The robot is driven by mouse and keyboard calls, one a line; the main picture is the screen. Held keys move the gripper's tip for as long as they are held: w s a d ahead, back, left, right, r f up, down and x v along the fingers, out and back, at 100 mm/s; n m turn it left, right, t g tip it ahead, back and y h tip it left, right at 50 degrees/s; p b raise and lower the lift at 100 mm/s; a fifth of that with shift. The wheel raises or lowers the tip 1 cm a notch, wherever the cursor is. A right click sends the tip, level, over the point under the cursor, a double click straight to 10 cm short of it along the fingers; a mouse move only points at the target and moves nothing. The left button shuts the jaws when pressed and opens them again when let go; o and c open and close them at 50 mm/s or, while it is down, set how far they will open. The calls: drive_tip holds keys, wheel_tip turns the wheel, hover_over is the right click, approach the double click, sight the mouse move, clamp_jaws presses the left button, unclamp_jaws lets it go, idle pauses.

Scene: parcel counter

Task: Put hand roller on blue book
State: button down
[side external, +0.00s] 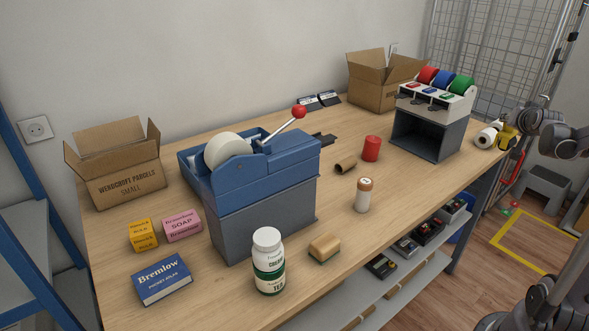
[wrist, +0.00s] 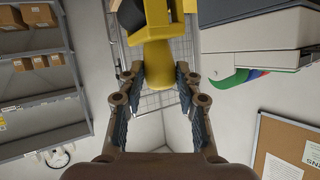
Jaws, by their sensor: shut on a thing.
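The blue book (side external: 162,280), labelled Bremlow, lies flat at the front left of the counter in the side view. The hand roller, a yellow tool (side external: 508,134), is at the far right end of the counter. In the wrist view its yellow body (wrist: 165,50) with a dark part runs between the fingers. My gripper (wrist: 167,95) is shut on its narrow yellow end. In the side view my gripper (side external: 524,122) is small and partly hidden, far from the book. Whether the roller touches the counter is unclear.
A white roll (side external: 488,135) appears beside the yellow tool. Yellow (side external: 143,235) and pink (side external: 183,225) boxes sit behind the book.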

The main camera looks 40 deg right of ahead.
sight(505, 134)
wheel_tip(505, 134, up, 20)
drive_tip(key=f, duration=0.1)
drive_tip(key=w+a+n+t+y, duration=0.4)
drive_tip(key=w+a, duration=1.1)
drive_tip(key=w, duration=0.5)
drive_tip(key=w+a+n+t+y, duration=0.15)
drive_tip(key=w+a, duration=0.25)
drive_tip(key=a, duration=0.4)
drive_tip(key=w+a+n+y, duration=0.2)
drive_tip(key=w+a, duration=0.2)
drive_tip(key=a, duration=0.4)
drive_tip(key=w+a+n+t+y, duration=0.15)
drive_tip(key=w+a, duration=0.25)
drive_tip(key=a, duration=0.4)
drive_tip(key=w+a+n+y, duration=0.1)
drive_tip(key=a+n+y, duration=0.4)
drive_tip(key=a, duration=2.2)
drive_tip(key=s+a+n+g+y, duration=0.15)
drive_tip(key=s+a, duration=0.35)
drive_tip(key=a, duration=0.7)
drive_tip(key=s+a+n+y, duration=0.25)
drive_tip(key=s+a, duration=0.25)
drive_tip(key=a, duration=0.8)
drive_tip(key=shift+g+y, duration=0.25)
drive_tip(key=shift+y, duration=0.25)
drive_tip(key=shift+s+f, duration=0.15)
drive_tip(key=shift+f, duration=13.7)
drive_tip(key=shift+f, duration=0.35)
